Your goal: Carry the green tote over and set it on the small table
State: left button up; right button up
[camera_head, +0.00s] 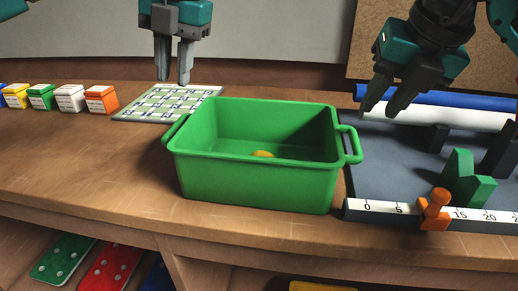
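The green tote (256,181) stands upright on a wooden tabletop (90,180), near its front edge. It has a looped handle on its left side (177,130) and one on its right side (352,145). A small orange-yellow thing (262,154) lies inside, partly hidden by the front wall. My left gripper (173,80) is above and behind the tote's left side, fingers down, apart and empty. My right gripper (384,108) is above and right of the right handle, fingers apart and empty. I cannot make out a separate small table.
A dark tray (388,180) with a ruler edge, green block (468,180) and orange peg (435,210) lies right of the tote. Rolls (440,115) lie behind. A patterned board (165,103) and several small boxes (70,98) are at left. Domino-like tiles (110,268) sit below.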

aim_at(173, 128)
pick_arm(q)
jog(key=shift+f, duration=0.1)
pick_arm(e)
jog(key=shift+f, duration=0.1)
